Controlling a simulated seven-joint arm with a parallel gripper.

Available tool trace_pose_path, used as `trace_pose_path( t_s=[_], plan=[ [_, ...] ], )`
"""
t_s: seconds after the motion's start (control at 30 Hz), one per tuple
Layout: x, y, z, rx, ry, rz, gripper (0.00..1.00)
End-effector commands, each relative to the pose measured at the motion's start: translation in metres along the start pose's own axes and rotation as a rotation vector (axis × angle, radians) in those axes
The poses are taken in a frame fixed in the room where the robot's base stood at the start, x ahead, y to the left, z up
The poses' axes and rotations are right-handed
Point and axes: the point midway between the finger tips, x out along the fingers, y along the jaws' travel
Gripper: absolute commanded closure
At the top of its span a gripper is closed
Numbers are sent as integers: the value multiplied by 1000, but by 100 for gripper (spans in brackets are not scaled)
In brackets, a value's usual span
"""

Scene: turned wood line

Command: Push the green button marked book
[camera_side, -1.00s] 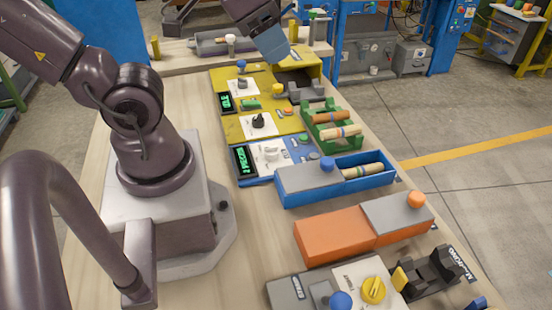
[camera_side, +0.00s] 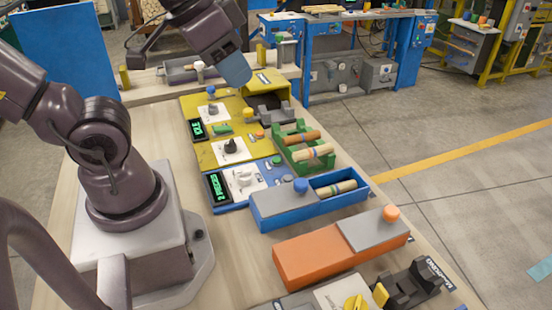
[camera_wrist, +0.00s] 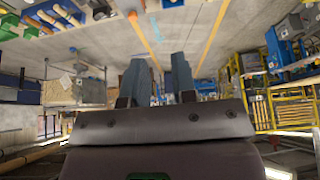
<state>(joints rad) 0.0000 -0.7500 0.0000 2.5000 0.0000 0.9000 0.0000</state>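A round green button (camera_side: 276,160) is on the blue panel (camera_side: 228,207) nearer the camera. I cannot read a "book" mark on either. My gripper (camera_side: 236,70) hangs with its blue-grey fingers pointing down near the far end of the yellow panel, apparently above it. In the wrist view the two fingers (camera_wrist: 160,75) stand apart with nothing between them. The wrist view looks across the hall, and the buttons cannot be made out there.
A yellow housing (camera_side: 268,84) stands close to the fingers. A green tray (camera_side: 291,150) with wooden pieces, a blue box (camera_side: 276,207) with a grey lid and an orange box (camera_side: 308,261) line the right side.

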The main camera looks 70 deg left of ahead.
Motion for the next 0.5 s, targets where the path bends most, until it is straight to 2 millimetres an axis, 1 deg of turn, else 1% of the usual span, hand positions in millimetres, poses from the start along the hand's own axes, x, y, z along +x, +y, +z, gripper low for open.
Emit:
trace_pose_path(
  t_s=[0.03,0.1,0.5],
  plan=[
    [0,0,0,0,0,0,87],
    [0,0,0,0,0,0,100],
    [0,0,0,0,0,0,100]
  ],
)
